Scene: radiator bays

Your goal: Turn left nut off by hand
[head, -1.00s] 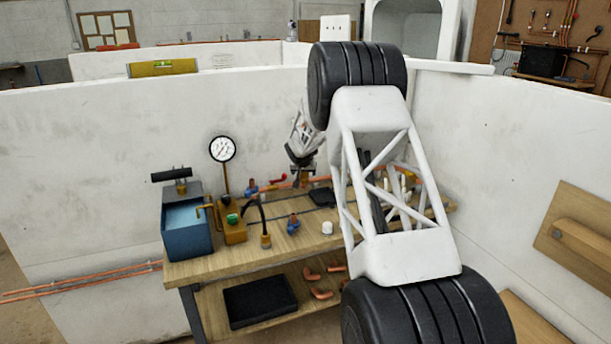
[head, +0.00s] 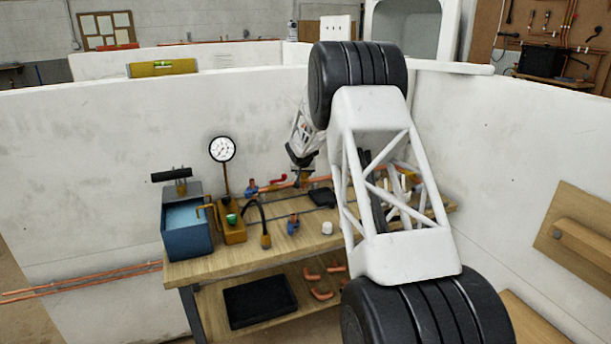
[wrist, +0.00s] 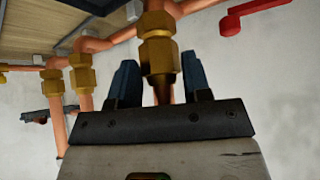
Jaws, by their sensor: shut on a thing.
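My gripper (wrist: 157,66) shows close up in the wrist view, its two dark blue fingers on either side of a brass nut (wrist: 159,52) on a vertical copper pipe. It is shut on this nut. Two more brass nuts, one at the far left (wrist: 53,84) and one beside it (wrist: 82,74), sit on copper pipes. In the head view my gripper (head: 304,178) is small, over the back of the bench at the copper pipework. The nut is too small to make out there, and my arm hides part of the bench.
The wooden bench (head: 225,268) carries a blue pump tank (head: 187,232), a pressure gauge (head: 222,150) and a white cap (head: 327,228). A red lever (wrist: 236,22) is near the gripper, upper right in the wrist view. White walls (head: 90,170) stand close behind and at right.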

